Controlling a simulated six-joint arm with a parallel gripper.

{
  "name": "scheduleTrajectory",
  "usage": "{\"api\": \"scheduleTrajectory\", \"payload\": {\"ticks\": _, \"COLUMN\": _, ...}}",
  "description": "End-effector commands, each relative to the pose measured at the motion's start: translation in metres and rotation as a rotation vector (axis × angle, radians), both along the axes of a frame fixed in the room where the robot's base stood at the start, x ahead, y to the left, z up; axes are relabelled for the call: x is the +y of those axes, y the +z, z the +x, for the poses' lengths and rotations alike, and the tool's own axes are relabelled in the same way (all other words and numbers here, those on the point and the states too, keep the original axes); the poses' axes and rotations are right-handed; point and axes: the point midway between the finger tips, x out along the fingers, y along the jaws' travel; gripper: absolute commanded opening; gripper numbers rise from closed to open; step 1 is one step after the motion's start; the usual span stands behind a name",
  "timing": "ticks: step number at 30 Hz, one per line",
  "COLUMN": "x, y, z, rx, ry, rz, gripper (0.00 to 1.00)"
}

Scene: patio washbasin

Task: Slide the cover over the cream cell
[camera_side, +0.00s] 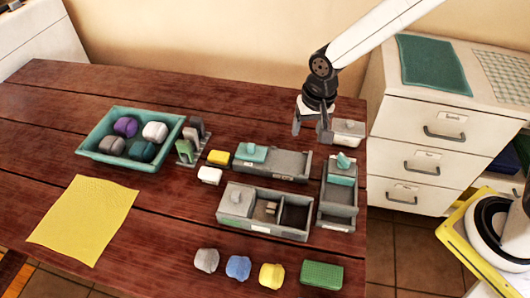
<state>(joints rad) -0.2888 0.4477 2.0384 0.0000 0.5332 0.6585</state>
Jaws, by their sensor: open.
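A grey box (262,231) stands near the table's front right. A pale grey cover (236,200) with a knob sits over its left end. Beside the cover is a middle cell (264,210) with small beige pieces in it, then a dark cell (294,216). A second box (290,164) has a teal cover (252,153) at its left end. A third box (337,208) has a teal cover (342,169) at its far end. I cannot tell which cell is the cream one. My gripper (311,133) is open and empty, above the table behind the boxes, apart from all covers.
A pale grey block (347,132) stands close right of my gripper. A teal tray (92,154) of bundles, a small rack (190,143), a yellow block (219,157), a white block (209,175) and a yellow cloth (82,220) lie left. Several small items line the front edge.

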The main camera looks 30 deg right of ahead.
Motion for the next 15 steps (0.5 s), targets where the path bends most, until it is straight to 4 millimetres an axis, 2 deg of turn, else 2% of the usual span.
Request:
{"api": "scheduleTrajectory", "payload": {"ticks": 1, "x": 0.015, "y": -0.007, "z": 0.007, "rx": 0.014, "ry": -0.022, "rz": 0.002, "gripper": 0.68}}
{"api": "scheduleTrajectory", "payload": {"ticks": 6, "x": 0.061, "y": -0.027, "z": 0.024, "rx": 0.049, "ry": -0.129, "rz": 0.009, "gripper": 0.68}}
{"api": "scheduleTrajectory", "payload": {"ticks": 15, "x": 0.143, "y": -0.070, "z": 0.035, "rx": 0.102, "ry": -0.313, "rz": 0.000, "gripper": 0.68}}
